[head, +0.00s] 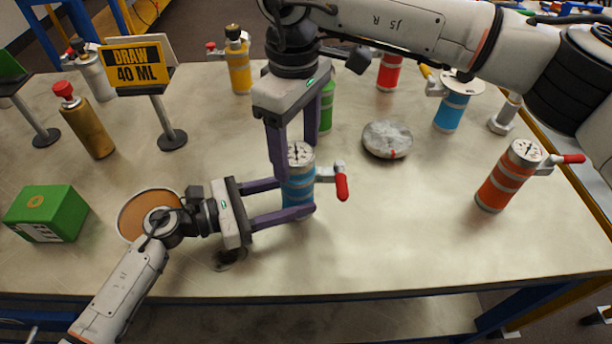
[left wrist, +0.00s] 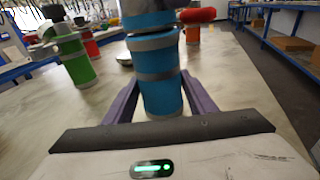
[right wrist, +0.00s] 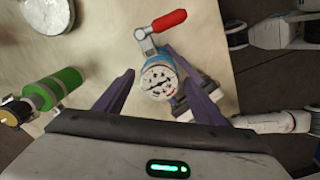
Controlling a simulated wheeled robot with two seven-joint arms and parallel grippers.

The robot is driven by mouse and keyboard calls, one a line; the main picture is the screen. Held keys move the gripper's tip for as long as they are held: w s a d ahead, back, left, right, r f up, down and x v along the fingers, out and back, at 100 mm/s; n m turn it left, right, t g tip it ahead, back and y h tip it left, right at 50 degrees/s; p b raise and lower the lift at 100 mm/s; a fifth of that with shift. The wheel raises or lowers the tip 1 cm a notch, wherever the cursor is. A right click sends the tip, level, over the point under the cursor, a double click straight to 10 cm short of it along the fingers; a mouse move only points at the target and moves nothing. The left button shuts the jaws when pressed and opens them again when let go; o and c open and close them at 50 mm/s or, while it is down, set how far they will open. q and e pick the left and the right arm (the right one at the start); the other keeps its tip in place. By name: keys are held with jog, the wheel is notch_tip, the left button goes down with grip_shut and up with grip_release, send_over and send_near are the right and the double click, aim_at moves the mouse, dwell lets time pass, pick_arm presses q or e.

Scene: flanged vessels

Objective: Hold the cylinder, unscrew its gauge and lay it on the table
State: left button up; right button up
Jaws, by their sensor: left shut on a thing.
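The blue cylinder (head: 298,192) stands upright on the table with grey bands, a red-handled valve (head: 341,184) at its right and a round white gauge (head: 300,154) on top. My left gripper (head: 297,198) is shut on the cylinder's body from the left; the blue body (left wrist: 160,95) also shows between its fingers in the left wrist view. My right gripper (head: 292,163) points down from above with its fingers apart on either side of the gauge. In the right wrist view the gauge face (right wrist: 158,80) lies between the fingers, with a gap visible at the left finger.
The table (head: 400,250) is clear in front and to the right. A grey round disc (head: 387,138) lies behind right. An orange cylinder (head: 504,180) stands at right, a green one (head: 326,108) close behind. A green box (head: 45,213) and a sign (head: 138,63) are at left.

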jog(key=m, duration=0.4)
jog(key=shift+m, duration=0.4)
jog(key=m, duration=0.8)
jog(key=shift+m, duration=0.4)
jog(key=m, duration=0.3)
jog(key=shift+m, duration=0.3)
